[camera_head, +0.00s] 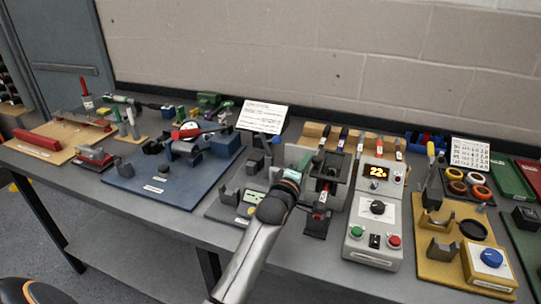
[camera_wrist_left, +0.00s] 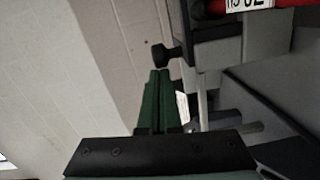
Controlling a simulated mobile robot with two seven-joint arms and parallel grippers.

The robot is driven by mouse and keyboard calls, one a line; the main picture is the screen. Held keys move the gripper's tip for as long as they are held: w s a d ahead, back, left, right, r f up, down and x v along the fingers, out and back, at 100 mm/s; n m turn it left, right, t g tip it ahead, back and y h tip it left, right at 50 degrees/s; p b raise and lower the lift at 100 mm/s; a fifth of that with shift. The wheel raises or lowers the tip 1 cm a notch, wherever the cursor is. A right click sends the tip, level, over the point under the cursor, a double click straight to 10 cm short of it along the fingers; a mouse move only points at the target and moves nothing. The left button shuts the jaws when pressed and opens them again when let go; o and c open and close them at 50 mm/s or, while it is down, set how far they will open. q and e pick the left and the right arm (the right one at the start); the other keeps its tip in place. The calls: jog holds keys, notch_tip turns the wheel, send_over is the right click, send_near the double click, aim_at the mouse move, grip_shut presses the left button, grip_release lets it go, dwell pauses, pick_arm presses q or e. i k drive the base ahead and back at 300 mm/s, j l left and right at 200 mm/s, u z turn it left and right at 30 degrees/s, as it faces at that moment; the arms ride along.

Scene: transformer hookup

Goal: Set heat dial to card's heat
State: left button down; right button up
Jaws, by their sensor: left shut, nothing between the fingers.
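The grey control box (camera_head: 365,235) stands right of the middle in the head view. It has a lit display (camera_head: 377,172) that seems to read 22, and a black dial (camera_head: 378,207) below it. A white printed card (camera_head: 262,117) stands upright behind the bench fixtures; its text is too small to read. My left gripper (camera_head: 303,162) is left of the box, over a grey fixture, apart from the dial. In the left wrist view its green fingers (camera_wrist_left: 158,76) are shut and empty, close to a black knob (camera_wrist_left: 165,55) on a grey part. My right gripper is out of view.
A green button (camera_head: 357,232) and a red button (camera_head: 394,241) sit low on the box. A dark fixture (camera_head: 318,222) stands between my arm and the box. A yellow board (camera_head: 440,262) lies to the right, a blue board (camera_head: 150,190) to the left.

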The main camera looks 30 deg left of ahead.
aim_at(377, 207)
jog(key=k, duration=0.9)
